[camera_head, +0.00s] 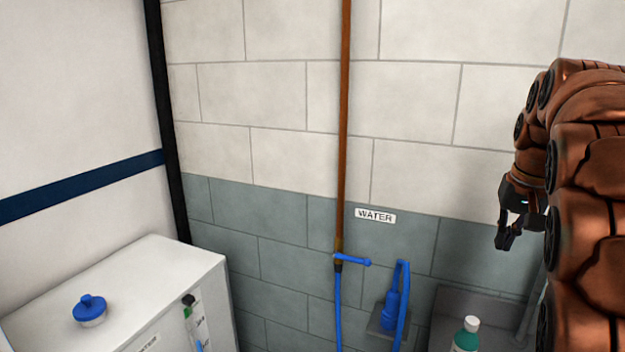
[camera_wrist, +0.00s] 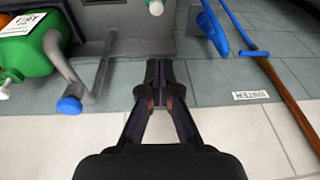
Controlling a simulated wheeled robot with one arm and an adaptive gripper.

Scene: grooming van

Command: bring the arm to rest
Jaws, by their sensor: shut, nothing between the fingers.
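My gripper (camera_head: 505,240) hangs at the right of the head view, in front of the tiled wall, with its fingers pointing down. My copper-coloured arm fills the right edge of that view. In the wrist view my gripper (camera_wrist: 159,72) shows from behind, its fingertips together and nothing between them. It looks apart from everything around it.
A white cabinet (camera_head: 150,265) with a blue-capped container (camera_head: 90,310) stands at lower left. A copper pipe (camera_head: 344,130) with a blue tap (camera_head: 352,260) runs down the wall beside a WATER label (camera_head: 375,216). A white-capped bottle (camera_head: 467,335) and green container (camera_wrist: 35,50) are near the grey basin.

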